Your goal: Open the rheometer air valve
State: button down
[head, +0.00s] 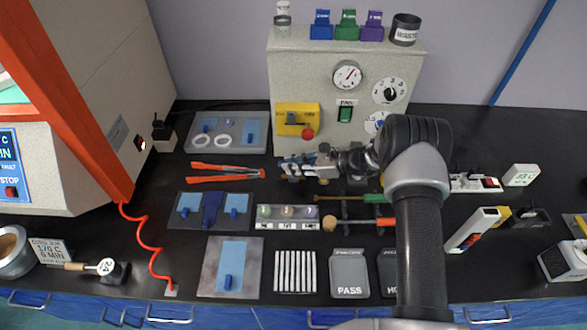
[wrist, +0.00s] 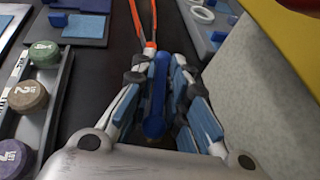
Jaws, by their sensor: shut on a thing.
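A blue lever (wrist: 157,95), which looks like the air valve's handle, lies lengthwise between the fingers of my gripper (wrist: 160,75) in the wrist view. The gripper is shut on it, with blue finger pads on both sides. In the head view my gripper (head: 287,167) is low in front of the beige panel box (head: 315,85), below its yellow switch box (head: 297,118). The arm comes in from the right. The valve's body and pipe are mostly hidden by the fingers, and I cannot tell how far the lever is turned.
Orange-handled tongs (head: 226,172) lie just left of the gripper. A grey tray with white rings (head: 227,132) is behind them. A rack of round samples (head: 287,216) is in front. The yellow box is close on the right in the wrist view (wrist: 285,30).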

jog(key=c, duration=1.7)
grip_release()
jog(key=shift+r+m+t+p, duration=0.25)
jog(key=shift+m+t+p, duration=0.4)
jog(key=shift+p, duration=0.45)
jog(key=shift+s+m+t+h+p, duration=0.1)
jog(key=shift+m+t+h+p, duration=0.4)
jog(key=shift+m+t+p, duration=0.45)
jog(key=p+v, duration=0.3)
jog(key=v, duration=1.5)
jog(key=s+a+r+n+y, duration=0.1)
jog(key=s+a+r, duration=0.2)
jog(key=s+a, duration=0.2)
jog(key=s+a+r+n+g+y+p, duration=0.1)
jog(key=s+a+r, duration=0.3)
jog(key=a, duration=0.4)
jog(key=s+a+r+n+y, duration=0.1)
jog(key=s+a+r, duration=0.3)
jog(key=s+a, duration=0.2)
jog(key=shift+s+a+g, duration=0.15)
jog(key=shift+s+g, duration=0.15)
jog(key=shift+s, duration=0.3)
